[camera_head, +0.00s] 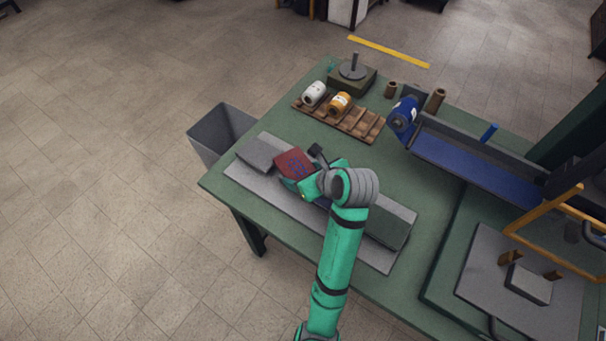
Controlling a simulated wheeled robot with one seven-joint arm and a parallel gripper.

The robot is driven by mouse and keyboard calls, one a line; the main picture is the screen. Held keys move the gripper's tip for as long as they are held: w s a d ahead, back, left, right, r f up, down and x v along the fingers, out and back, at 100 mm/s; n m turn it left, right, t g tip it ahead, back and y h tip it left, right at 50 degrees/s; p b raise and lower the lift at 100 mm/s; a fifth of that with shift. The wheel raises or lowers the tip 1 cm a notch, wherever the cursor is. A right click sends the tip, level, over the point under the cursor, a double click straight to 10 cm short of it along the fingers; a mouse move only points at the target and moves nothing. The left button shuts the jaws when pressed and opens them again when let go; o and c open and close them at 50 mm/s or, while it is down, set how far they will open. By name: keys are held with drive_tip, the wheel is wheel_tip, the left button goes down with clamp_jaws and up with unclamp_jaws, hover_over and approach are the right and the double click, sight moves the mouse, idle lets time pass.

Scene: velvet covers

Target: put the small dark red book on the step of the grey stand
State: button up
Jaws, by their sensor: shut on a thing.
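The small dark red book (292,162), with blue marks on its cover, is at the end of my gripper (301,182). My gripper is shut on its near side, and the fingertips are mostly hidden by the wrist. The long grey stand (262,191) lies along the near edge of the green table. A raised grey block (258,153) sits at its left end, just left of the book. A larger grey-green block (391,226) is at its right end, partly behind my arm. I cannot tell whether the book touches the stand.
A wooden rack (353,124) holds a white spool (313,93) and an orange spool (340,104) behind the book. A blue-bedded machine (470,165) stands to the right. A grey bin (221,131) is beyond the table's left edge. Green tabletop between rack and stand is clear.

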drive_tip(key=shift+w+a+f, duration=0.15)
drive_tip(key=shift+f, duration=0.25)
drive_tip(key=shift+w+f, duration=0.15)
drive_tip(key=shift+f, duration=1.45)
drive_tip(key=shift+f, duration=0.15)
drive_tip(key=o, duration=1.1)
drive_tip(key=shift+a, duration=0.1)
drive_tip(key=shift+v, duration=6.05)
